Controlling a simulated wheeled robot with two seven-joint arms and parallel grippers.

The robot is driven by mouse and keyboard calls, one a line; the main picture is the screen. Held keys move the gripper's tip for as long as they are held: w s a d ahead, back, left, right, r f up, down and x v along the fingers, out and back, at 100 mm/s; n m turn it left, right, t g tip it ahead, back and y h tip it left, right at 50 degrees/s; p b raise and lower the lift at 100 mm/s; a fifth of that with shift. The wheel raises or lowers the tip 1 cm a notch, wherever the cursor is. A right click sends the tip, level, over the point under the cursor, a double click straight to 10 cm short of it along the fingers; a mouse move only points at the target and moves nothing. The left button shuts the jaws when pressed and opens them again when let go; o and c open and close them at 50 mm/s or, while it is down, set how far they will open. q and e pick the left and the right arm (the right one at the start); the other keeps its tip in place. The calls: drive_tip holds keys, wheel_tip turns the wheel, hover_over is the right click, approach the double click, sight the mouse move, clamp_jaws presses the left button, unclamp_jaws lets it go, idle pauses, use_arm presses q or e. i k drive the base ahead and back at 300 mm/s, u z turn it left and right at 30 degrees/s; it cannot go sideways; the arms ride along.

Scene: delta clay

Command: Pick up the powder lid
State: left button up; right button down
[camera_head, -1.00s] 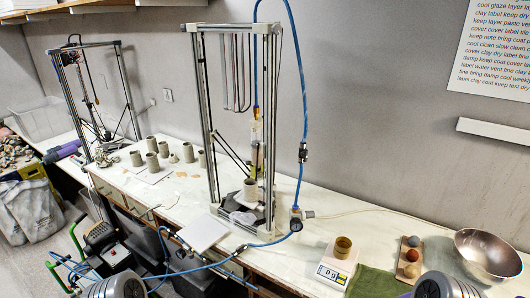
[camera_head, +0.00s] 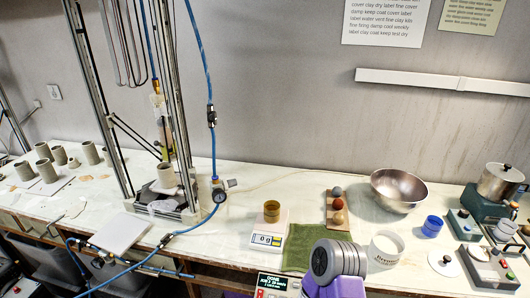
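A white disc with a dark knob (camera_head: 444,260) lies flat on the bench at the lower right; it looks like the powder lid. Left of it stands a whitish open jar (camera_head: 385,248) with dark lettering on its side, perhaps the powder jar. Part of my arm, grey and ribbed with purple below, shows at the bottom centre, left of the jar. Neither gripper's fingers are in view.
A steel bowl (camera_head: 398,190), blue cups (camera_head: 432,226), small control boxes (camera_head: 489,265) and a pot on a heater (camera_head: 500,182) surround the lid area. A scale (camera_head: 268,240) with a brown cup and a green cloth (camera_head: 298,248) lie to the left.

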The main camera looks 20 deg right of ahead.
sight(445, 264)
drive_tip(key=z, duration=1.85)
